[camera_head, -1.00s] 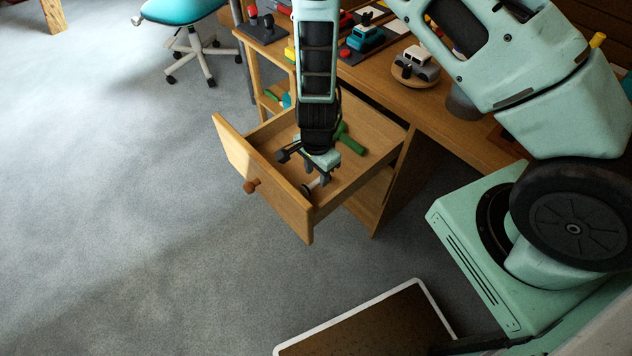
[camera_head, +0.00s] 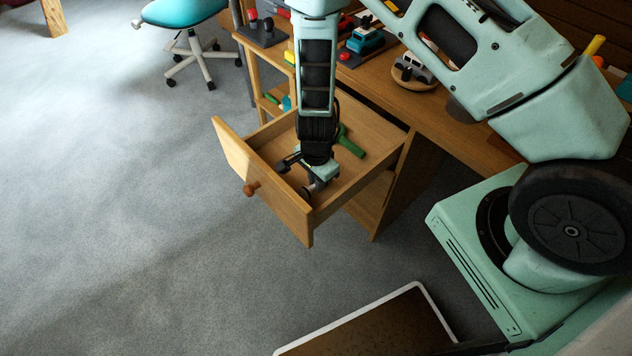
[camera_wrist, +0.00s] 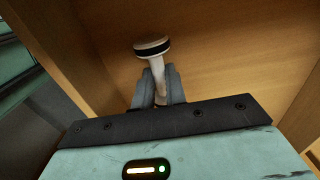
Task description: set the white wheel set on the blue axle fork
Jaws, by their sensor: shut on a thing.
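The white wheel set (camera_wrist: 157,66) is between the fingers of my gripper (camera_wrist: 157,88) in the wrist view. One wheel with a dark band stands out beyond the fingertips, and the rest is partly hidden between the fingers. In the head view my gripper (camera_head: 307,184) is low inside the open drawer, near its front right corner, shut on the wheel set (camera_head: 316,188), which is mostly hidden there. I cannot clearly make out the blue axle fork; a blue toy vehicle (camera_head: 365,41) stands on a dark base on the desk.
The wooden drawer (camera_head: 262,186) is pulled out, its walls close around my gripper. A green piece (camera_head: 350,146) lies in it behind. The desk top (camera_head: 440,107) carries a grey toy car (camera_head: 412,70) on a round wooden base. Carpet in front is clear.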

